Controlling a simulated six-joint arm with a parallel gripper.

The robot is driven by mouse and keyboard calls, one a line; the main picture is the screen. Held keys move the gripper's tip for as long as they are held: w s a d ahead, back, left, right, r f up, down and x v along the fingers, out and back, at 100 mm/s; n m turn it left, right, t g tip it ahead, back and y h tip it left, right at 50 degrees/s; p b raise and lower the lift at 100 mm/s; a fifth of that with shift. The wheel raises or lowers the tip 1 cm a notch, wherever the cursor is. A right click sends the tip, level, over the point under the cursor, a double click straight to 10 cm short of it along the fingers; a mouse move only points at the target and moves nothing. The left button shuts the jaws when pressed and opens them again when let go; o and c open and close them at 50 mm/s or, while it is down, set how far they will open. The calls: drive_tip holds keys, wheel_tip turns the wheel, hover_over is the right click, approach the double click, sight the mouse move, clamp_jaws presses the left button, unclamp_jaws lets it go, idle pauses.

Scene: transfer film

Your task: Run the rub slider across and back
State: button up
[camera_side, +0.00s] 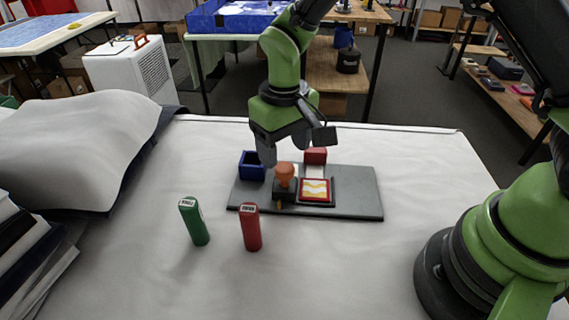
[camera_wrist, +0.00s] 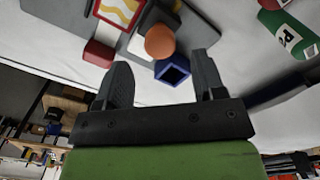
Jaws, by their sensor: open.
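The rub slider, an orange round knob (camera_side: 285,171) on a dark block (camera_side: 285,188), stands at the left side of a framed red, white and yellow picture (camera_side: 317,190) on a grey board (camera_side: 356,194). The knob also shows in the wrist view (camera_wrist: 160,41), beyond the fingertips and between their lines. My gripper (camera_side: 284,148) is open and empty, above and behind the knob in the side view. Its two spread fingers show in the wrist view (camera_wrist: 162,68). No contact with the knob shows.
An open blue box (camera_side: 252,166) sits at the board's back left, and a red block (camera_side: 316,156) behind the picture. A green tube (camera_side: 194,221) and a red tube (camera_side: 250,227) stand in front on the white table.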

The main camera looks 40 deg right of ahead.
sight(285, 167)
drive_tip(key=shift+f, duration=2.3)
